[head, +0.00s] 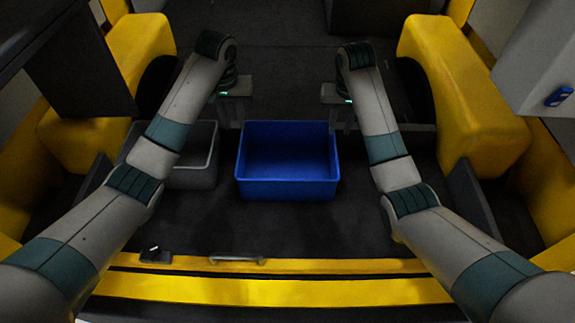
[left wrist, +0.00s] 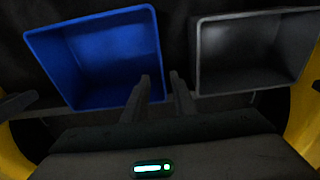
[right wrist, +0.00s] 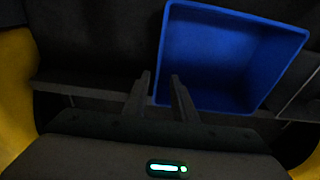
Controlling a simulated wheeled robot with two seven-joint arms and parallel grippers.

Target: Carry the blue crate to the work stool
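The blue crate (head: 287,190) stands empty on the dark floor of the bay, in the middle of the head view. It also shows in the left wrist view (left wrist: 98,55) and the right wrist view (right wrist: 228,55). My left gripper (head: 231,117) is open at the crate's left side, its fingertips (left wrist: 160,78) on either side of the rim line. My right gripper (head: 341,118) is open at the right side, its fingertips (right wrist: 159,75) likewise either side of the rim. I cannot tell whether either touches the wall. I cannot make out a work stool.
A grey bin (head: 190,177) stands close to the crate's left. Yellow padded housings (head: 468,90) flank the bay on both sides. A yellow-edged sill (head: 290,290) with a metal handle (head: 237,260) crosses the front. Dark floor lies clear between crate and sill.

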